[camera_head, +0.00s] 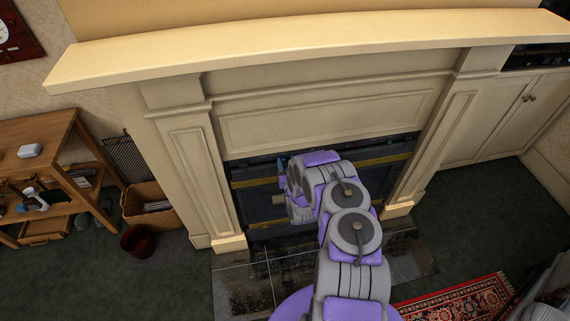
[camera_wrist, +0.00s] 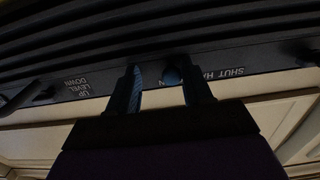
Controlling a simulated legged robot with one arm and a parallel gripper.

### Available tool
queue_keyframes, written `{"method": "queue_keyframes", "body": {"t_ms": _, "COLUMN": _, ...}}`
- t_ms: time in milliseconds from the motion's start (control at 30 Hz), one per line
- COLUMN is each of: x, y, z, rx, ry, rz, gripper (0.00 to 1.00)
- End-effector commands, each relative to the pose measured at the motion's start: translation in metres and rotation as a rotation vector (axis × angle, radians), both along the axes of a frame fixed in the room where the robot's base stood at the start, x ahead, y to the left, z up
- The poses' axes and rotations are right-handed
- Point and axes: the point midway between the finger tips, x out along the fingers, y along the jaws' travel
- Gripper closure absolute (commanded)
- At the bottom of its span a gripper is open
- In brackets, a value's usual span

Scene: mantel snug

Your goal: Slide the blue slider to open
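A small round dark blue knob (camera_wrist: 172,76), which looks like the blue slider, sits on a dark panel strip (camera_wrist: 240,68) in the wrist view. My gripper (camera_wrist: 162,78) is open, with one finger on each side of the knob. The right finger is nearer to it; I cannot tell whether either finger touches it.
Another lever (camera_wrist: 25,98) stands left of "UP LEVEL DOWN" lettering, and dark slats run above the strip. The cream mantel (camera_head: 300,38) overhangs the opening. A wooden shelf unit (camera_head: 40,150), wicker basket (camera_head: 140,195) and red bin (camera_head: 136,240) stand left; a patterned rug (camera_head: 465,300) lies right.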

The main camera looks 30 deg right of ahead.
Motion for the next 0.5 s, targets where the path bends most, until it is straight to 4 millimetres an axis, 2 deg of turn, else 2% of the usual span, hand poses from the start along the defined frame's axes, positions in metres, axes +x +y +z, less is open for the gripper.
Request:
{"method": "queue_keyframes", "body": {"t_ms": 367, "x": 0.0003, "y": 0.0045, "z": 0.0011, "rx": -0.004, "ry": 0.0, "rz": 0.004, "gripper": 0.52}}
{"method": "queue_keyframes", "body": {"t_ms": 500, "x": -0.0081, "y": 0.0062, "z": 0.001, "rx": -0.003, "ry": 0.002, "rz": 0.004, "gripper": 0.52}}
